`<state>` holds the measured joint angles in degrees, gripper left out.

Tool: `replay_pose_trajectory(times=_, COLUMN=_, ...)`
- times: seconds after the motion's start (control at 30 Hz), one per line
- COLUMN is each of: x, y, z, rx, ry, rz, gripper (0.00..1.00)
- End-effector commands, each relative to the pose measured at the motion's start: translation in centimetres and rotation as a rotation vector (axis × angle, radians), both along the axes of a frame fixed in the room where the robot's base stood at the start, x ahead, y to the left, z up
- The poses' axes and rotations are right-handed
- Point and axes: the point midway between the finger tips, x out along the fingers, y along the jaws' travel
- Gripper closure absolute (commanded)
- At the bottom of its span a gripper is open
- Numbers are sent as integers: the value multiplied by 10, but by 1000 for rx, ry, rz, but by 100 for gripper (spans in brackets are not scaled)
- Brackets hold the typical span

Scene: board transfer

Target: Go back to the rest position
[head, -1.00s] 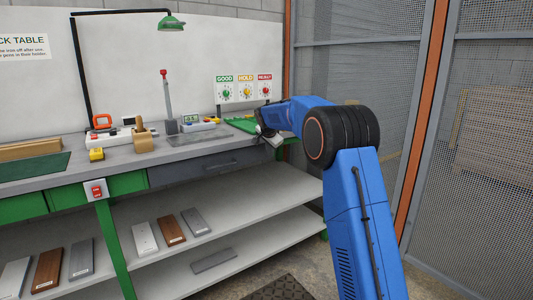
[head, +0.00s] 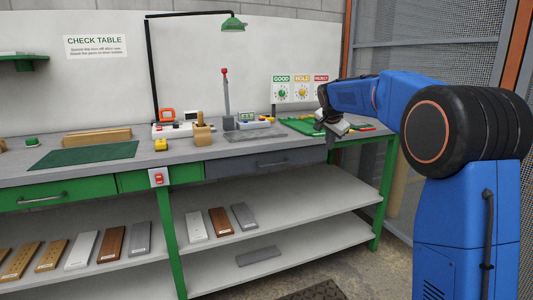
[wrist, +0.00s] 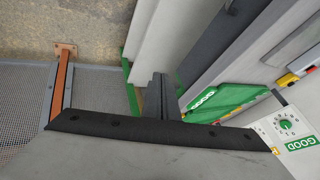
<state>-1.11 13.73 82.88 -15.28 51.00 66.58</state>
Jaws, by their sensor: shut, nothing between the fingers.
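My gripper (head: 336,128) is at the end of my blue arm, over the right end of the check table (head: 225,147). In the head view it is small and partly hidden against the green board there. In the wrist view my gripper's dark fingers (wrist: 161,97) are together with nothing between them. The table's green end and shelves show beyond them. A green GOOD board (wrist: 215,103) lies to the right of the fingers in that view, apart from them.
GOOD, HOLD and REJECT dials (head: 301,88) stand behind my gripper. A lamp (head: 233,24) overhangs the table. A wooden block (head: 202,134) and a green mat (head: 84,154) are on the left. Several boards lie on the shelf (head: 310,233) below. A mesh fence (head: 450,50) stands at the right.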

Motion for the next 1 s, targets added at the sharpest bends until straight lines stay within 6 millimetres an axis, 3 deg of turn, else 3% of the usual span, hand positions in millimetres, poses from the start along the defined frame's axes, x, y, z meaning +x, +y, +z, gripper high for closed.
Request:
replay_pose_trajectory(times=0.03, x=-21, y=0, z=6, rx=-10, ry=9, rz=24, gripper=100)
replay_pose_trajectory(times=0.2, x=-87, y=3, z=13, rx=-49, ry=47, rz=121, gripper=100)
replay_pose_trajectory(times=0.47, x=-189, y=8, z=10, rx=-106, ry=102, rz=273, gripper=100)
replay_pose_trajectory(times=0.73, x=-295, y=13, z=-10, rx=-160, ry=152, rz=435, gripper=100)
replay_pose_trajectory(times=1.0, x=-397, y=20, z=-46, rx=-212, ry=194, rz=598, gripper=100)
